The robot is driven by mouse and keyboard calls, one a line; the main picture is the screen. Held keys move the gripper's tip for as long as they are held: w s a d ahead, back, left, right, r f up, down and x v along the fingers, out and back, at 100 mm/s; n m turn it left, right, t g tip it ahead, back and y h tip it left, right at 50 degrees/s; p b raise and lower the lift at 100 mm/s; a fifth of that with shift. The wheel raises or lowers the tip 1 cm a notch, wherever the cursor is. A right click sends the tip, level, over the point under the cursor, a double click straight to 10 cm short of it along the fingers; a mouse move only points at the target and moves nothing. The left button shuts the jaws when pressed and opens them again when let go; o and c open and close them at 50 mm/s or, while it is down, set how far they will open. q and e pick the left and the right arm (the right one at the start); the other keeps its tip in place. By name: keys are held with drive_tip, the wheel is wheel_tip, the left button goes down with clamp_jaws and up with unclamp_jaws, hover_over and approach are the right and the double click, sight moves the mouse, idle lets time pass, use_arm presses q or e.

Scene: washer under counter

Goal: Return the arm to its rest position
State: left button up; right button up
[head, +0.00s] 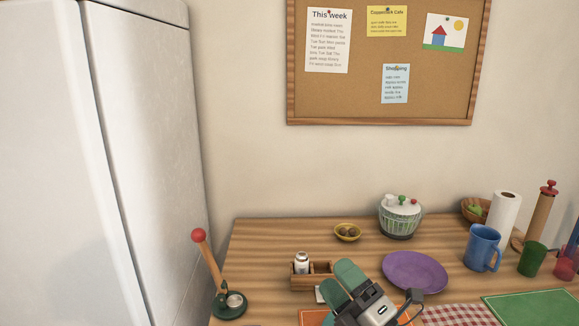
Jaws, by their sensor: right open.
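My right gripper (342,282) shows at the bottom centre of the head view, with its two green finger pads apart and nothing between them. It is over the front part of the wooden counter (290,238), in front of a small wooden caddy (302,282) and left of a purple plate (415,271). Whether it touches anything below is hard to tell. My left gripper is not in view. The washer is not in view.
A green-based stand with a red-knobbed stick (209,262) is at the counter's left end. A salad spinner (400,218), yellow bowl (347,232), blue mug (482,248), paper roll (503,220) and green mat (530,306) occupy the counter. A fridge (150,150) stands left.

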drive_tip(key=s+d+f+m+g+h, duration=0.2)
drive_tip(key=s+d+f+m+h, duration=0.3)
drive_tip(key=f+m+h, duration=0.4)
drive_tip(key=s+d+f+m+g+h, duration=0.25)
drive_tip(key=d+f+m+h, duration=0.45)
drive_tip(key=m, duration=0.4)
drive_tip(key=s+f+m+g+y, duration=0.15)
drive_tip(key=s+f+g, duration=0.35)
drive_tip(key=s, duration=0.5)
drive_tip(key=s+f+m+g, duration=0.3)
drive_tip(key=s+f+g, duration=0.2)
drive_tip(key=s, duration=0.5)
wheel_tip(320, 180, down, 22)
drive_tip(key=g+p, duration=0.1)
drive_tip(key=p, duration=0.3)
drive_tip(key=s+d+f+g+p, duration=0.1)
drive_tip(key=s+d+f+p, duration=0.1)
drive_tip(key=s+f, duration=1.1)
drive_tip(key=s+d, duration=0.1)
drive_tip(key=s, duration=0.2)
drive_tip(key=shift+f+p, duration=0.3)
drive_tip(key=shift+f, duration=0.1)
